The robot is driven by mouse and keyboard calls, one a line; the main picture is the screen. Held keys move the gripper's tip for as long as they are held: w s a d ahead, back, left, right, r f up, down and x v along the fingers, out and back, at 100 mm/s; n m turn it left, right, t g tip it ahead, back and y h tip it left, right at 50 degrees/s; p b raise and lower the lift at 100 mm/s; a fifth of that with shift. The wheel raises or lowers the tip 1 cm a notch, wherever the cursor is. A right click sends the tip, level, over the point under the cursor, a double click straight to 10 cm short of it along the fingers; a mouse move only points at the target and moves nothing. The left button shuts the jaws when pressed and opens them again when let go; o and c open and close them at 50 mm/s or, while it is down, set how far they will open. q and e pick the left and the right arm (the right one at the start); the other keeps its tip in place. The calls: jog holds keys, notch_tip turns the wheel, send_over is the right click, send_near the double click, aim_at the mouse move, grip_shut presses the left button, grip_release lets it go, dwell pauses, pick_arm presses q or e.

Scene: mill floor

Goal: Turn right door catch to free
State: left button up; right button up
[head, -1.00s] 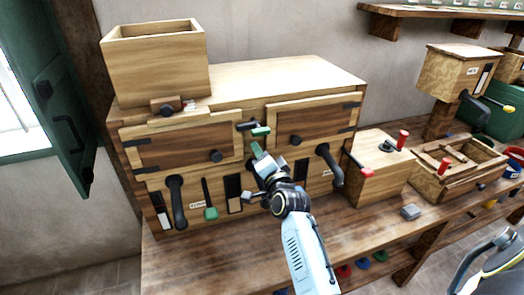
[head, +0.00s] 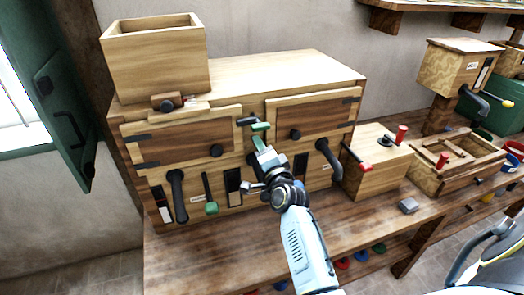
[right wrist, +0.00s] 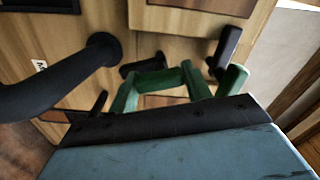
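The right door catch looks like a small green bar (head: 260,127) on the cabinet between the two doors, next to a black bar. In the right wrist view green bars (right wrist: 168,80) lie between my fingers. My right gripper (head: 261,143) is close in front of the catch. Its green fingers (right wrist: 180,90) stand apart in the right wrist view, around or just before the middle green piece; I cannot tell whether they touch it. The right door (head: 315,118) is closed at the upper right of the cabinet. My left gripper is not in view.
The black bar (head: 247,121) is close by, and a black curved handle (head: 329,160) stands out right of my gripper. The left door (head: 180,143) is closed. A wooden box with a red-knobbed lever (head: 375,165) stands right. The bench front (head: 220,250) is clear.

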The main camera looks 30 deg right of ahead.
jog(key=o, duration=0.3)
jog(key=shift+o, duration=0.2)
jog(key=b+v, duration=0.1)
jog(key=v, duration=1.2)
jog(key=shift+s, duration=0.25)
